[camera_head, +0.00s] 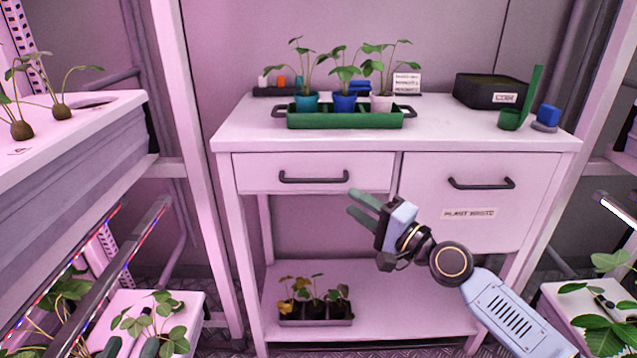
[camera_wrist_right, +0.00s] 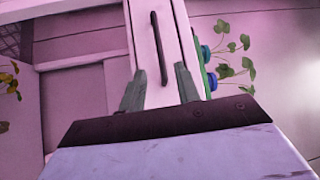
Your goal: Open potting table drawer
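The white potting table (camera_head: 235,138) stands ahead in the head view. Its left drawer (camera_head: 250,172) is closed and has a dark bar handle (camera_head: 314,178). The right drawer (camera_head: 425,192) is also closed, with its own handle (camera_head: 481,184) and a "PLANT WASTE" label. My right gripper (camera_head: 353,202) is open and empty, in front of and a little below and right of the left drawer's handle. In the right wrist view that handle (camera_wrist_right: 159,48) lies beyond and between the spread fingers (camera_wrist_right: 158,88), not touched. My left gripper (camera_head: 131,348) shows only its spread fingertips at the bottom left.
A green tray (camera_head: 345,122) with potted seedlings, a black box (camera_head: 490,92) and a green scoop (camera_head: 515,115) stand on the tabletop. A dark seedling tray (camera_head: 316,320) sits on the lower shelf. Plant racks (camera_head: 75,135) flank the table.

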